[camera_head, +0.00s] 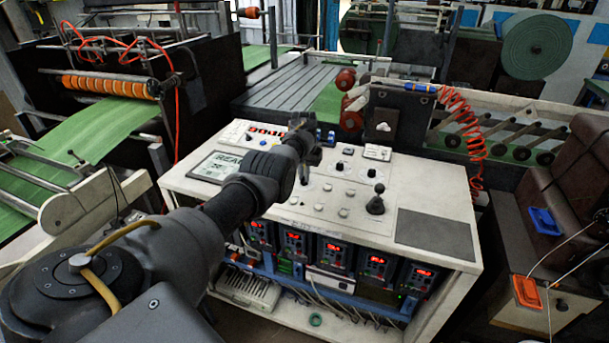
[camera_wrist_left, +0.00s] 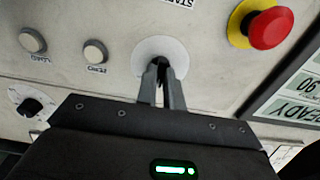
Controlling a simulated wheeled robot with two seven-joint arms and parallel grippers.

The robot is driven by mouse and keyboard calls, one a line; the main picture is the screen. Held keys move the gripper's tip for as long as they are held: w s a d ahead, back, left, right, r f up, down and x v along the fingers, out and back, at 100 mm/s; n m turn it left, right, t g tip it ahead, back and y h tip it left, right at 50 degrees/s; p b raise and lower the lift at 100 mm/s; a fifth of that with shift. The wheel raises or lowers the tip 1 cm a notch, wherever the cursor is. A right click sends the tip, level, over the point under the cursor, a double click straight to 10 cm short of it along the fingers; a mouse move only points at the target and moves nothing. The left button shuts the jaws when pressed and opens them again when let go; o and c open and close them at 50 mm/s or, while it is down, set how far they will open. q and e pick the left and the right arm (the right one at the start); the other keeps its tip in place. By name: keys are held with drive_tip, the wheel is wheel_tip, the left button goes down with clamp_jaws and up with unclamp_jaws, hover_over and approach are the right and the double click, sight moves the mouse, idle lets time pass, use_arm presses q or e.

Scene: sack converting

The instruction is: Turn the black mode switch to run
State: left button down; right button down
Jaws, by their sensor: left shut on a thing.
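The black mode switch (camera_wrist_left: 158,63) sits in the middle of a round pale plate (camera_wrist_left: 162,50) on the control panel in the left wrist view. My left gripper (camera_wrist_left: 160,72) is shut on the switch, with its two fingers on either side of it. The fingers hide most of the switch, and I cannot tell its setting. My right gripper is in neither view.
A red stop button (camera_wrist_left: 271,28) with a yellow ring stands close beside the plate. Two grey push buttons (camera_wrist_left: 95,52) are on the other side. A grey pad (camera_head: 435,231) is clear.

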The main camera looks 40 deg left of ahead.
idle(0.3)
use_arm(q)
drive_tip(key=shift+m+p, duration=0.45)
drive_tip(key=shift+m, duration=0.25)
drive_tip(key=shift+m+p, duration=0.35)
drive_tip(key=shift+m, duration=3.55)
drive_tip(key=c, duration=1.5)
unclamp_jaws()
